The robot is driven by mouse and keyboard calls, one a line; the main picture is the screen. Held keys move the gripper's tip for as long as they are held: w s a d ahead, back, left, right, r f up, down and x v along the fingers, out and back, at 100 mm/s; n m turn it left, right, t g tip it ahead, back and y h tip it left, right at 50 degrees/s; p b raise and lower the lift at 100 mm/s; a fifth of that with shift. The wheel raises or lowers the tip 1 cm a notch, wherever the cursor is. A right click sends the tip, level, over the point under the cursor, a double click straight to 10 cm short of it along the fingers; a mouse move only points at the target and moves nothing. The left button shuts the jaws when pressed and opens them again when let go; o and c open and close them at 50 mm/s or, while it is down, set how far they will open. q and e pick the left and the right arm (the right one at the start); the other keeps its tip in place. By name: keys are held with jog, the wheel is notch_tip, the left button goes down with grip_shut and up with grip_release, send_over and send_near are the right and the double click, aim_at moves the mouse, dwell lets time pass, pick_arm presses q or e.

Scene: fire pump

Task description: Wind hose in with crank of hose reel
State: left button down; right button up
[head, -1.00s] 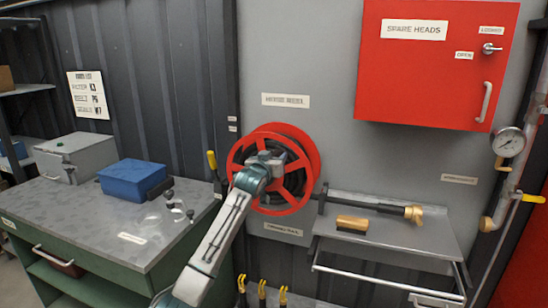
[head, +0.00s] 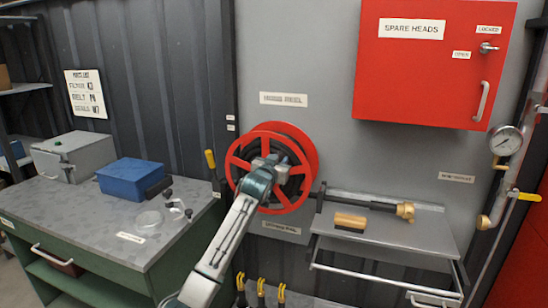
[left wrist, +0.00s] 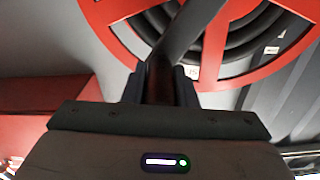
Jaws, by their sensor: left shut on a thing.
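The red hose reel (head: 309,158) is mounted on the grey wall panel, with black hose coiled inside its spoked rim. My left gripper (head: 280,164) is in front of the reel, right of its middle, and hides part of it. In the left wrist view my left gripper (left wrist: 161,88) is shut on the dark crank handle (left wrist: 160,72). The grey crank arm (left wrist: 187,32) runs up from there across the red spokes. The hose end with a brass nozzle (head: 405,210) lies along the shelf at the right. My right gripper is out of view.
The workbench (head: 85,215) with a blue box (head: 131,177) is at the left.

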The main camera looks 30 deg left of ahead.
pick_arm(q)
notch_tip(320, 180, down, 18)
jog(key=d+m+p, duration=0.2)
jog(key=m, duration=1.7)
jog(key=shift+w+f, duration=0.2)
jog(key=shift+d, duration=0.1)
jog(key=c, duration=1.2)
grip_release()
jog(key=shift+o, duration=0.2)
